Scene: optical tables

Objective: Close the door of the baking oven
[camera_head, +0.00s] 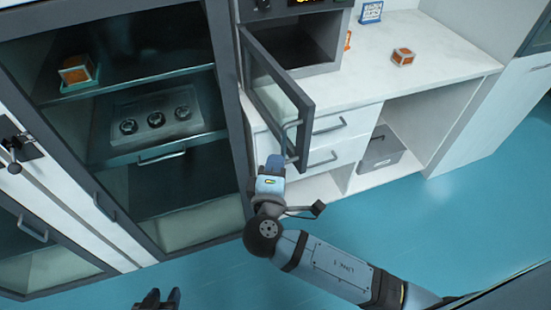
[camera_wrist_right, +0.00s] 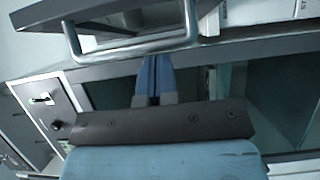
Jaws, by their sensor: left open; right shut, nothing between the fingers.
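The baking oven (camera_head: 300,40) stands on the white counter, its dark cavity visible. Its glass door (camera_head: 275,90) with a dark frame is hinged at the left and stands wide open, swung out past the counter's front. The door handle (camera_head: 288,135) is a metal bar near the free edge. My right gripper (camera_head: 275,162) is shut and empty, just left of the door's free lower end. In the right wrist view the blue fingers (camera_wrist_right: 153,78) are beneath the handle bar (camera_wrist_right: 130,45); I cannot tell whether they touch the door. My left gripper (camera_head: 158,299) is open and empty at the bottom edge.
A tall dark glass cabinet (camera_head: 230,110) stands left of the door. White drawers (camera_head: 335,128) are below the counter (camera_head: 440,45), beside an open shelf with a grey box (camera_head: 380,150). An orange item (camera_head: 403,56) lies on the counter. The blue floor (camera_head: 440,220) is clear at right.

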